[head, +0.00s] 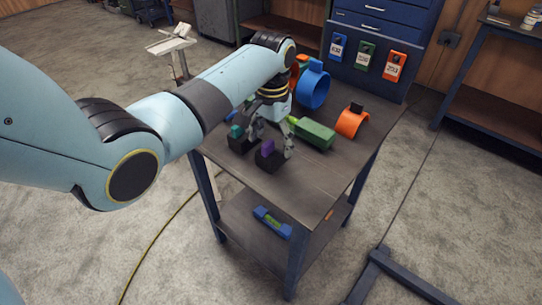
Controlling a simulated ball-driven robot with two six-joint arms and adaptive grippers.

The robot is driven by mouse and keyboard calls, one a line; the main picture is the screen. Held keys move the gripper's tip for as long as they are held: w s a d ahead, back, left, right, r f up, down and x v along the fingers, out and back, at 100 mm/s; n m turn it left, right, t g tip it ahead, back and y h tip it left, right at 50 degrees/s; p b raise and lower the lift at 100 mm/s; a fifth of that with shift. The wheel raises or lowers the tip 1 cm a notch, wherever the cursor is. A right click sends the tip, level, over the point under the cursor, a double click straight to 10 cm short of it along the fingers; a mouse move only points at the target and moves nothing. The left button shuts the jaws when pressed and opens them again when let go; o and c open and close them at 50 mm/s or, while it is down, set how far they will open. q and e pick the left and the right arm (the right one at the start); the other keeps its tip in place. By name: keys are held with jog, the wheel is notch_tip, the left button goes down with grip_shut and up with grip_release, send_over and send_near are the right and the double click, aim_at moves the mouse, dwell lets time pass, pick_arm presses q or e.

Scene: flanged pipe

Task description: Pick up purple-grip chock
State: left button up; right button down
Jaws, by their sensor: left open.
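The purple-grip chock (267,157) is a dark block with a purple grip on top, near the table's front left edge. My left gripper (270,142) points down at it with its fingers apart. One finger shows to the right of the purple grip, the other to its upper left. I cannot tell whether either finger touches the chock. A similar dark chock with a teal grip (237,132) stands just left, close to the left finger. My right gripper is not in view.
On the table (300,184) are a green block (314,134), an orange ring piece (352,122) and a blue pipe ring (313,91). A blue level (272,221) lies on the lower shelf. Tags (366,55) hang on the panel behind. The table's front right is clear.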

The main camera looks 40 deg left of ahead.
aim_at(271, 155)
pick_arm(q)
notch_tip(271, 155, down, 6)
jog(key=shift+r, duration=0.2)
jog(key=shift+a, duration=0.1)
jog(key=c, duration=1.4)
jog(key=shift+r, duration=0.1)
